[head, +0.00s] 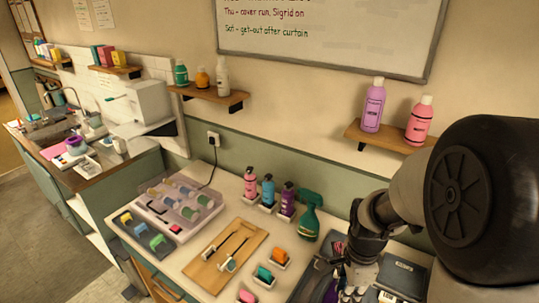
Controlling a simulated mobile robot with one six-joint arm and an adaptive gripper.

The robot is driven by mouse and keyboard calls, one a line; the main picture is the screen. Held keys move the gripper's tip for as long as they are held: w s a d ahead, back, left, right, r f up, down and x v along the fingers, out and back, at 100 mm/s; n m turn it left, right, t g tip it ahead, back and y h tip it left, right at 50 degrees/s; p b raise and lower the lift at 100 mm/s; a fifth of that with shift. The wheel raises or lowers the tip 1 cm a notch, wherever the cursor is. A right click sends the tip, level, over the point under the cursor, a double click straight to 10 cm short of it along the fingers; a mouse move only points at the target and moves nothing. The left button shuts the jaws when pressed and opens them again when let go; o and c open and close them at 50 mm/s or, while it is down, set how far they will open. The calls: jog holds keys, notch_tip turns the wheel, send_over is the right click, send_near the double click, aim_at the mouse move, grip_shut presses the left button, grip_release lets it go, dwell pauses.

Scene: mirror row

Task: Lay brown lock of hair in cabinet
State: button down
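My gripper (356,285) points down at the bottom right, over the right end of the white counter (190,262). Its fingertips run to the bottom edge, and I cannot tell whether they are open or shut or hold anything. I cannot make out a brown lock of hair. A white box-shaped unit (152,101) on the back wall, with a flap or shelf below it, may be the cabinet. Wooden-fronted units also stand under the counter at the lower left.
A dark tray (312,283) lies beside my gripper. Wall shelves hold bottles. Floor at left is clear.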

jog(key=w+a+f+n+b, duration=0.2)
jog(key=f+n, duration=0.1)
jog(key=n, duration=0.6)
jog(key=w+a+f+n+b, duration=0.1)
jog(key=w+a+f+n, duration=0.1)
jog(key=n, duration=0.7)
jog(key=shift+w+a+f+b, duration=0.25)
jog(key=shift+a+f+b, duration=0.2)
jog(key=shift+a, duration=0.3)
